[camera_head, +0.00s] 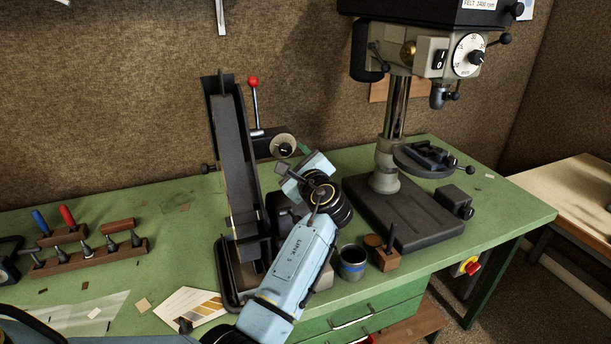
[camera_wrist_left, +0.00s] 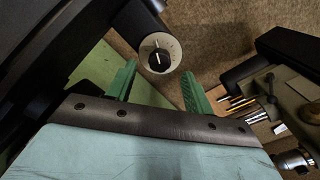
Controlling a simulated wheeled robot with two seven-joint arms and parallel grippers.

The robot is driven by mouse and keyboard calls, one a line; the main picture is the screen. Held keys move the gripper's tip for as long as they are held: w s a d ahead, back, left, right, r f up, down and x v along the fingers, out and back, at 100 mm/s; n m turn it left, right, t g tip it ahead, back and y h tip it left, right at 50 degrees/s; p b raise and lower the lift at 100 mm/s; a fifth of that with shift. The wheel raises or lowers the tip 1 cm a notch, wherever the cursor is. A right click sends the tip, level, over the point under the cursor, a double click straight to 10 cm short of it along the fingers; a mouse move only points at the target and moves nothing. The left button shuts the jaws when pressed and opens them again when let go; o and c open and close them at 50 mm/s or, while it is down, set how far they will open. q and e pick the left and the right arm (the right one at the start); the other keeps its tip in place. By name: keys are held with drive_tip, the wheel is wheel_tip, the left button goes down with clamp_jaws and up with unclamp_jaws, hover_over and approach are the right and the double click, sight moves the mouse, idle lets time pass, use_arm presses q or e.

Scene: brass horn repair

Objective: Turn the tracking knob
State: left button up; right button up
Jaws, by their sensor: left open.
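The tracking knob (camera_head: 282,146) is a round pale dial with a black centre on the side of the belt sander (camera_head: 237,160). In the left wrist view the knob (camera_wrist_left: 157,54) faces me, with marks around its rim and a white pointer line. My left gripper (camera_head: 293,160) is just in front of and below the knob in the head view. In the left wrist view its green fingers (camera_wrist_left: 158,76) are apart, with the knob between and beyond their tips. Nothing is held. Whether the fingertips touch the knob cannot be told. My right gripper is not in view.
A red-tipped lever (camera_head: 253,82) stands beside the knob. A drill press (camera_head: 388,150) stands to the right. A dark cup (camera_head: 352,262) and a small wooden block (camera_head: 386,259) are right of my arm. A tool rack (camera_head: 88,258) lies left on the green bench (camera_head: 165,215).

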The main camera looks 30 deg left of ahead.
use_arm(q)
drive_tip(key=b+v, duration=0.1)
drive_tip(key=v, duration=0.8)
drive_tip(key=shift+s+d, duration=0.2)
drive_tip(key=shift+d, duration=0.05)
drive_tip(key=shift+f, duration=0.1)
